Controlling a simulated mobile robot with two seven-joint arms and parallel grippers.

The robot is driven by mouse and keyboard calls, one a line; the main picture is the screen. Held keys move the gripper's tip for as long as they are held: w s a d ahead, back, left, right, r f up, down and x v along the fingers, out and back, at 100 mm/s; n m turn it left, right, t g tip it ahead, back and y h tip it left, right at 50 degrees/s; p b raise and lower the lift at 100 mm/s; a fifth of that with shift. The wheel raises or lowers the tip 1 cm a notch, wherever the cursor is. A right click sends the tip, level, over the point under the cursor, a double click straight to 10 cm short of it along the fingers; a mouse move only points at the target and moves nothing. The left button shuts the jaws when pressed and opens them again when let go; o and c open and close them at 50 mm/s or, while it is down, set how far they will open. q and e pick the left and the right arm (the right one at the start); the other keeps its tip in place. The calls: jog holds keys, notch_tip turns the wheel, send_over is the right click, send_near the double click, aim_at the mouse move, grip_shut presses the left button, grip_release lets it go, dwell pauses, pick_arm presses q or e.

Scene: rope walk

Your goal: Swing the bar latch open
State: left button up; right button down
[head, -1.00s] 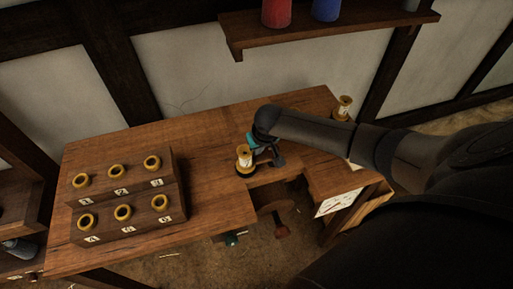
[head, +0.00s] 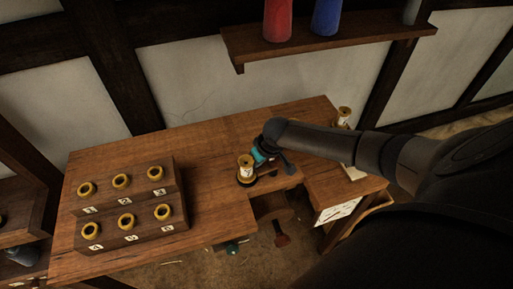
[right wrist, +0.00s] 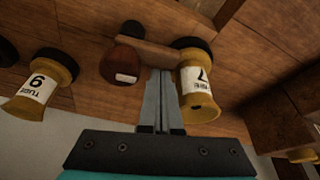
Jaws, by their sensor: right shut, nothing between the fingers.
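A reddish-brown round knob (right wrist: 122,62) with a small white plate sits beside the bar. My right gripper (right wrist: 161,74) is shut and empty, its tips just below the bar, between the knob and the tube. I cannot tell whether it touches them. In the head view the right gripper (head: 275,162) is right of the same tube (head: 246,168) and hides most of the latch. My left gripper is not in view.
A stepped rack (head: 124,243) with several yellow-rimmed holes stands on the left of the bench (head: 215,140). Another labelled tube (head: 344,114) stands at the back right. A shelf (head: 345,41) with red and blue spools is on the wall. The bench has a front notch.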

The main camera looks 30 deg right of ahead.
jog(key=shift+s+n, duration=0.2)
jog(key=shift+n, duration=0.3)
jog(key=shift+s+a+p, duration=0.25)
jog(key=shift+s+p, duration=0.25)
jog(key=shift+p, duration=0.35)
jog(key=n, duration=0.1)
jog(key=n+y, duration=0.1)
jog(key=n, duration=0.1)
jog(key=shift+s, duration=0.35)
jog(key=n, duration=0.1)
jog(key=s+n+y+b, duration=0.1)
jog(key=n, duration=0.1)
jog(key=n+g+b, duration=0.1)
jog(key=n, duration=0.1)
jog(key=shift+s+d+f+y, duration=0.1)
jog(key=shift+s+d+y, duration=0.05)
jog(key=shift+s+y, duration=0.2)
jog(key=shift+s+d+n, duration=0.1)
jog(key=shift+s+n, duration=0.25)
jog(key=shift+n, duration=0.15)
jog(key=shift+s+d, duration=0.15)
jog(key=shift+s, duration=0.1)
jog(key=shift+s+d, duration=0.1)
